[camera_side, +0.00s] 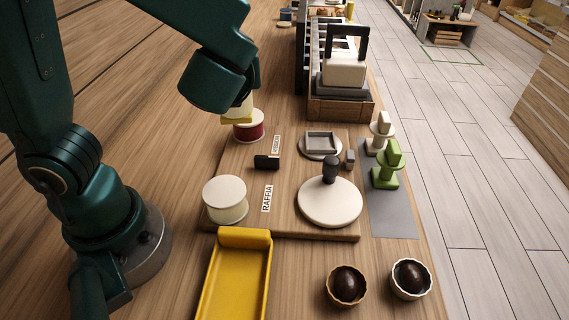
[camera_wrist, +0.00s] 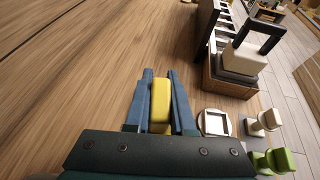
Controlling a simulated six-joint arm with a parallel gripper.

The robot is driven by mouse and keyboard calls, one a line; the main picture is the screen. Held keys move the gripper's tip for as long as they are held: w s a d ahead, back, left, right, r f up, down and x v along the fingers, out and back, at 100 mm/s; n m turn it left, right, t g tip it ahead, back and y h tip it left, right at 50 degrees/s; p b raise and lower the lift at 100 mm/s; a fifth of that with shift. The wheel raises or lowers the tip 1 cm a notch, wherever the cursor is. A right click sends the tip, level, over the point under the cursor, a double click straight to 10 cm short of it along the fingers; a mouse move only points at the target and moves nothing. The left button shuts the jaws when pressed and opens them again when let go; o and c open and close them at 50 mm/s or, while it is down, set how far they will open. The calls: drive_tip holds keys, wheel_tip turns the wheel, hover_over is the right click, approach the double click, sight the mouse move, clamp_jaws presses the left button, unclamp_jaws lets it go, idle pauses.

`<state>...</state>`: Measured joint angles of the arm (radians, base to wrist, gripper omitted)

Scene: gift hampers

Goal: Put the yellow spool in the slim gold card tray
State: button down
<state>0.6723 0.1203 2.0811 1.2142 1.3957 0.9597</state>
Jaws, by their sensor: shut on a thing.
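My gripper (camera_wrist: 160,78) is shut on the yellow spool (camera_wrist: 160,106), which shows as a yellow block between the two blue fingers in the wrist view. In the side view the yellow spool (camera_side: 237,117) shows just under my wrist, partly hidden by it. It is directly above a red spool with pale ends (camera_side: 249,130); I cannot tell whether they touch. The slim gold card tray (camera_side: 236,278) lies at the bottom of the side view, nearer the camera than my gripper, with its visible floor bare. It is out of the wrist view.
A wooden board bears a cream spool (camera_side: 225,205), RAFFIA and RIBBON labels, a black clip-like piece (camera_side: 266,162) and a round white disc with a dark knob (camera_side: 330,203). Two bowls (camera_side: 346,287) stand right of the tray. A wooden crate (camera_side: 340,108) stands behind.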

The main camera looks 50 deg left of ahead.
drive_tip(key=s+f+n+g+y, duration=0.2)
drive_tip(key=s+f+n+g, duration=0.3)
drive_tip(key=s+n+g, duration=0.3)
drive_tip(key=n+g+h, duration=0.9)
drive_tip(key=n+h, duration=1.4)
drive_tip(key=n, duration=0.3)
hover_over(222, 304)
drive_tip(key=d, duration=0.3)
wheel_tip(222, 304, down, 5)
drive_tip(key=shift+s+a+f, duration=0.1)
drive_tip(key=shift+s+f, duration=0.1)
drive_tip(key=shift+f, duration=1.8)
drive_tip(key=shift+f, duration=0.1)
drive_tip(key=c, duration=0.8)
unclamp_jaws()
drive_tip(key=shift+o, duration=0.2)
